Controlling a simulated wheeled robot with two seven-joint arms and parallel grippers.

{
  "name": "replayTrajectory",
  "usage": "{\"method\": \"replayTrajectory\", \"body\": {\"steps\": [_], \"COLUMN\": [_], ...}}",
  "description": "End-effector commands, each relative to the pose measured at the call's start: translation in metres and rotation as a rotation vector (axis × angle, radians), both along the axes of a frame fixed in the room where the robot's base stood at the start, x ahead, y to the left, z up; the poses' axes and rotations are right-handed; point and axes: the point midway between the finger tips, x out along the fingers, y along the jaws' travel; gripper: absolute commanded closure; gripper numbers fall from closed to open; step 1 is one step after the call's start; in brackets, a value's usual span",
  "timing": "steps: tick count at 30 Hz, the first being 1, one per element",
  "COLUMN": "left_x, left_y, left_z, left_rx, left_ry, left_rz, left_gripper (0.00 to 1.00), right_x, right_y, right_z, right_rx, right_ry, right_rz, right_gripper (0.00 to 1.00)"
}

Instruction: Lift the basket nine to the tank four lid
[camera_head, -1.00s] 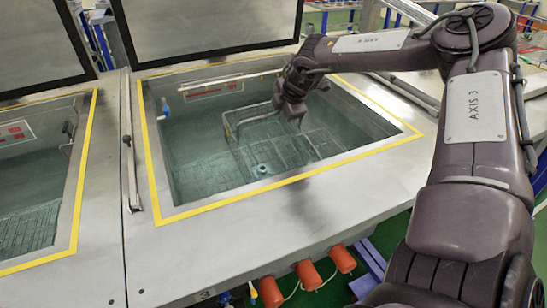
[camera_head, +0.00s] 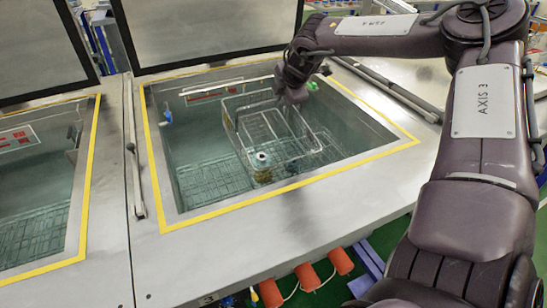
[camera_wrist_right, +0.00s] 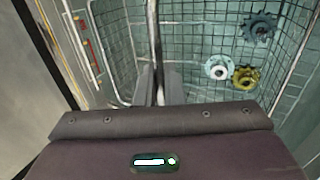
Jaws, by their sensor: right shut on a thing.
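The wire basket (camera_head: 243,148) hangs in the right-hand tank (camera_head: 176,190), its upper part standing above the liquid. It holds a white ring part (camera_wrist_right: 216,67), a yellow gear (camera_wrist_right: 244,77) and a dark gear (camera_wrist_right: 260,27). My right gripper (camera_head: 293,97) reaches down over the tank from the right. In the right wrist view its fingers (camera_wrist_right: 160,84) are closed on the basket's wire handle (camera_wrist_right: 154,45). A raised lid (camera_head: 208,30) stands open behind this tank. My left gripper is in neither view.
Another open tank (camera_head: 40,190) lies to the left, with its own raised lid (camera_head: 40,45). A yellow-edged steel rim (camera_head: 280,190) surrounds the right-hand tank. A rail (camera_head: 385,90) runs at its right. Red knobs (camera_head: 306,277) sit on the front below.

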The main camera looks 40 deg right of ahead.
Motion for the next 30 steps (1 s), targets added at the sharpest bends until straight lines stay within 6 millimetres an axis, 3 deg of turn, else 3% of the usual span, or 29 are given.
{"method": "replayTrajectory", "body": {"steps": [1,30], "left_x": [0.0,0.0], "left_y": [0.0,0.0], "left_z": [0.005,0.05], "left_rx": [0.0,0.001], "left_ry": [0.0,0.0], "left_rz": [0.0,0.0], "left_gripper": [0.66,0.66], "right_x": [0.003,0.003], "right_y": [0.0,0.001], "right_z": [0.012,0.092], "right_rx": [0.0,-0.001], "right_ry": [-0.011,-0.011], "right_rz": [0.001,0.002], "right_gripper": [1.0,1.0]}}
